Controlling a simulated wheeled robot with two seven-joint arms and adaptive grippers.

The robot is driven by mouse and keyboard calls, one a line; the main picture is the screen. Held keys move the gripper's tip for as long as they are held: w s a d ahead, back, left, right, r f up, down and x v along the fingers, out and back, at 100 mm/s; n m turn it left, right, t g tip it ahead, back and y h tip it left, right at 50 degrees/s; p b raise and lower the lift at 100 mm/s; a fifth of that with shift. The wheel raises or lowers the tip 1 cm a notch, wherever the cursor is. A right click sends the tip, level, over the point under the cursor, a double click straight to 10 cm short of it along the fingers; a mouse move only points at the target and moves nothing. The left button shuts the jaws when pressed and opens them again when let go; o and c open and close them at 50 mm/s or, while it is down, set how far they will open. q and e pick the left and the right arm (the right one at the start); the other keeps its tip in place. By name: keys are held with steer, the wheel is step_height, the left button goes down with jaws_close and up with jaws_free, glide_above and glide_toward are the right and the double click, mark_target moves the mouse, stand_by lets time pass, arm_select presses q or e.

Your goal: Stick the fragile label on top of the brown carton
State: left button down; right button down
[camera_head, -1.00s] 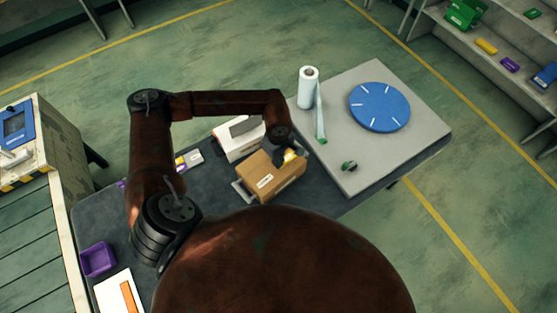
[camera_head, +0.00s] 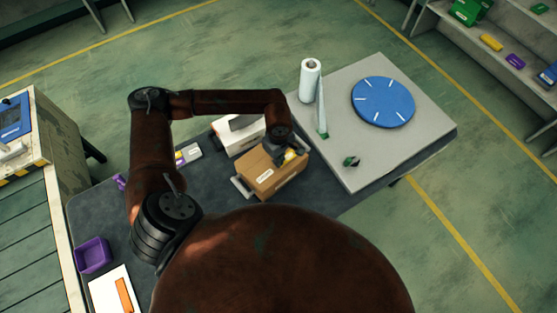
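The brown carton (camera_head: 267,176) sits in a grey tray or cradle (camera_head: 243,187) in the middle of the dark table, with a white label on its near side. My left gripper (camera_head: 291,157) is at the carton's top right, with something yellow (camera_head: 290,155) at its fingertips. It is small, and I cannot tell whether the fingers are closed on it, or whether it is the fragile label. My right gripper is not in view.
A white box (camera_head: 238,134) stands behind the carton. A grey board (camera_head: 392,138) to the right holds a blue disc (camera_head: 384,102) and a white roll (camera_head: 311,80). A purple bin (camera_head: 94,254) and white sheet (camera_head: 112,290) lie at the front left.

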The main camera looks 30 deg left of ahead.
arm_select(q)
steer(key=shift+f+b, duration=0.35)
steer(key=shift+f, duration=0.05)
stand_by(0.9)
steer(key=c, duration=2.6)
jaws_free()
steer(key=shift+c, duration=0.2)
steer(key=o, duration=0.6)
steer(key=shift+c, duration=0.2)
step_height(320, 180, up, 12)
steer(key=shift+s, duration=0.1)
